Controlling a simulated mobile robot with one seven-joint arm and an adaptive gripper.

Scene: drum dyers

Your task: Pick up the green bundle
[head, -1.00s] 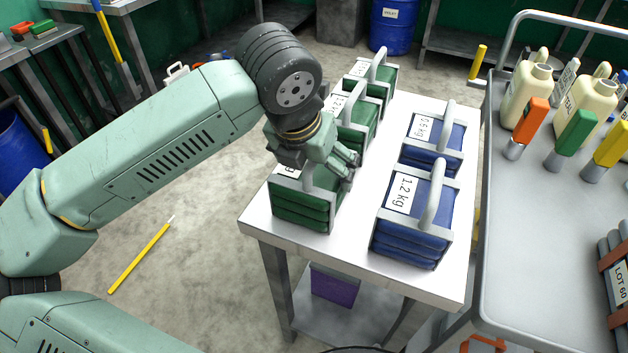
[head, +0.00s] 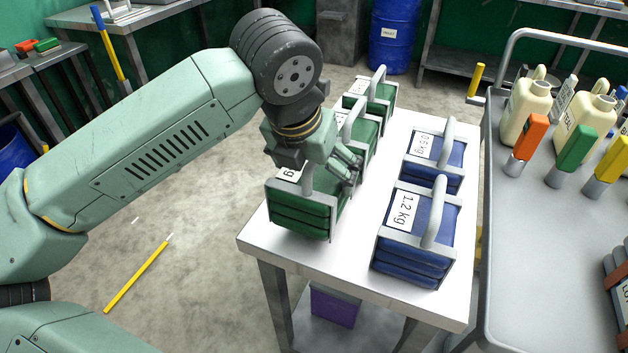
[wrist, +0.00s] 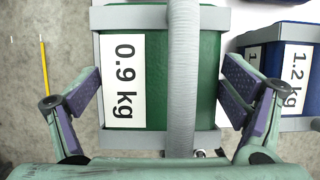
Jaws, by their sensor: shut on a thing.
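The green bundle (head: 302,214) labelled 0.9 kg is at the near left corner of the white table (head: 345,262). It has a grey frame and a grey loop handle, and looks level and slightly above the tabletop. My gripper (head: 322,178) is over it from above, shut on it. In the wrist view the bundle (wrist: 208,85) lies between the two spread fingers of my gripper (wrist: 160,95), with its handle running up the middle. The exact finger contact is hidden.
Two more green bundles (head: 362,130) (head: 383,94) stand behind in a row. Two blue bundles (head: 415,235) (head: 434,160) stand to the right. A grey cart (head: 530,250) with bottles (head: 527,108) and coloured-handled tools adjoins the table. Open floor lies left, with a yellow stick (head: 137,275).

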